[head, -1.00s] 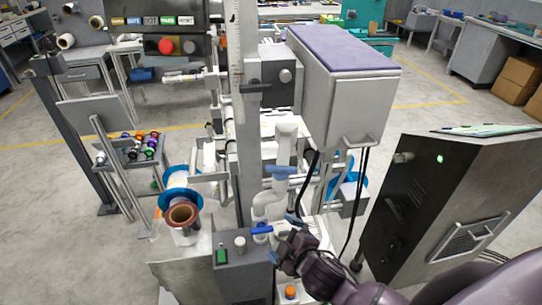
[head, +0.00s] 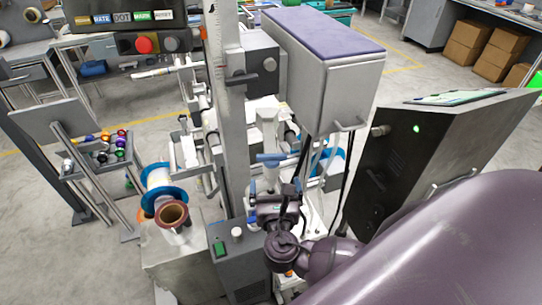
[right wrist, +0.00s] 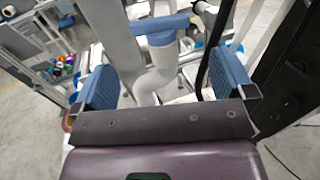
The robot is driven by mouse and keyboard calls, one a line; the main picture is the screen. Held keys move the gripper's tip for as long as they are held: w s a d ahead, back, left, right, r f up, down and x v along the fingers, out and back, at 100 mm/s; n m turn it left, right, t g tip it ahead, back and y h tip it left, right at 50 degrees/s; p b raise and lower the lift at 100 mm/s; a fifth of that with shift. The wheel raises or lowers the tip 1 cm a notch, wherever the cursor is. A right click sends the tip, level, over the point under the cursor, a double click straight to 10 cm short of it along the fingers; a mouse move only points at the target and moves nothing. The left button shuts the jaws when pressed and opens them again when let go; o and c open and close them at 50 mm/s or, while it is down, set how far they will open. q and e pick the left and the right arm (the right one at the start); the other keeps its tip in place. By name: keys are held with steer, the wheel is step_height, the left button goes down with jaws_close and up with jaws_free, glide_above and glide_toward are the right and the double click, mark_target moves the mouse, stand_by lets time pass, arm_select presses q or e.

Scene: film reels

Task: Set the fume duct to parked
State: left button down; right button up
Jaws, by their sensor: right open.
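The fume duct (head: 265,130) is a white pipe with a blue collar (head: 270,158), standing in front of the machine's post in the head view. In the right wrist view the duct (right wrist: 150,82) bends below its blue collar (right wrist: 160,25). My right gripper (head: 275,187) is just below the collar in the head view, open and with nothing held. In the right wrist view its blue fingertips (right wrist: 165,80) stand wide apart, one on each side of the duct's lower bend. I cannot tell whether they touch it. My left gripper is out of view.
A grey box with a purple top (head: 320,70) overhangs on the right. A dark cabinet with a green light (head: 400,170) stands close to my right arm. Black cables (head: 343,185) hang beside the duct. Reels (head: 160,190) sit to the left.

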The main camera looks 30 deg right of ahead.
mark_target(272, 159)
steer(key=x, duration=1)
steer(key=shift+w+p, duration=0.3)
steer(key=shift+p, duration=0.05)
steer(key=shift+c, duration=0.5)
steer(key=c, duration=0.9)
